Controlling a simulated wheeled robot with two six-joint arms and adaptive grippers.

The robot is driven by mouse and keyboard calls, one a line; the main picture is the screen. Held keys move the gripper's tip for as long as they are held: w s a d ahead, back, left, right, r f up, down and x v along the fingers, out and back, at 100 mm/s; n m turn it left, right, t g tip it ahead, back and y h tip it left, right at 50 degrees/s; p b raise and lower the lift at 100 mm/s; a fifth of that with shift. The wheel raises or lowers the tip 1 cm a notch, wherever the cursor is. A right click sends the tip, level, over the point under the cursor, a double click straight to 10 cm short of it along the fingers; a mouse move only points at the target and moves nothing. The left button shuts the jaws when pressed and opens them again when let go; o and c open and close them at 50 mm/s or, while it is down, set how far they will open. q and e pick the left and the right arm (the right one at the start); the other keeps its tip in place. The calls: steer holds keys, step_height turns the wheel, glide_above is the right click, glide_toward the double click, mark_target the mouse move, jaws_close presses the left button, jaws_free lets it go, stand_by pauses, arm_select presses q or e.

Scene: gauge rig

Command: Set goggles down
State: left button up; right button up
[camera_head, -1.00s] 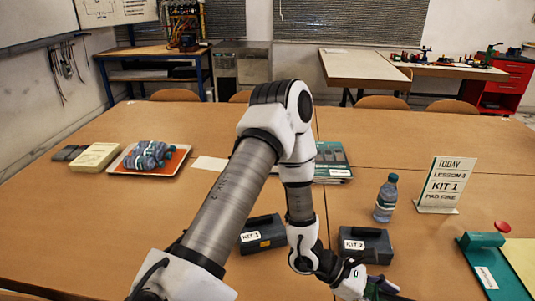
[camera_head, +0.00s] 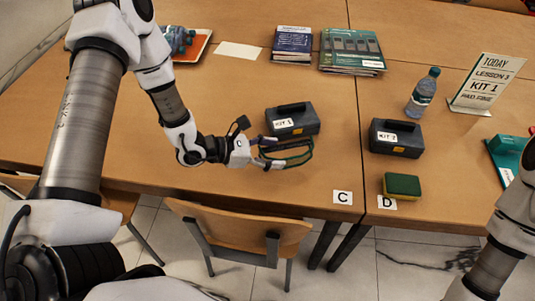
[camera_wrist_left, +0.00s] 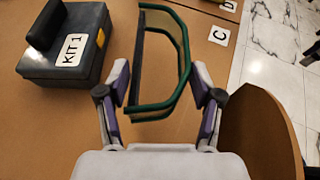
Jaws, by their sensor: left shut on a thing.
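The goggles (camera_head: 297,159) have a green frame and lie over the near side of the table, in front of the KIT 1 case (camera_head: 292,120). My left gripper (camera_head: 266,152) is shut on the goggles from the left. In the left wrist view the green frame (camera_wrist_left: 158,106) sits between the two purple-tipped fingers (camera_wrist_left: 160,82). I cannot tell whether the goggles touch the table. Part of my right arm shows at the lower right, but its gripper is out of the picture.
Card C (camera_head: 342,197) lies to the right near the table edge. A green and yellow sponge (camera_head: 402,186) sits by card D (camera_head: 386,203). The KIT 2 case (camera_head: 396,138) and a bottle (camera_head: 422,93) stand behind. A chair (camera_head: 240,232) is at the near edge.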

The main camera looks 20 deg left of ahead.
arm_select(q)
step_height(320, 180, down, 4)
steer(key=shift+s+a+f, duration=0.1)
steer(key=shift+a, duration=0.05)
steer(key=shift+f, duration=0.1)
steer(key=shift+f, duration=0.15)
steer(key=o, duration=1.1)
steer(key=shift+o, duration=0.2)
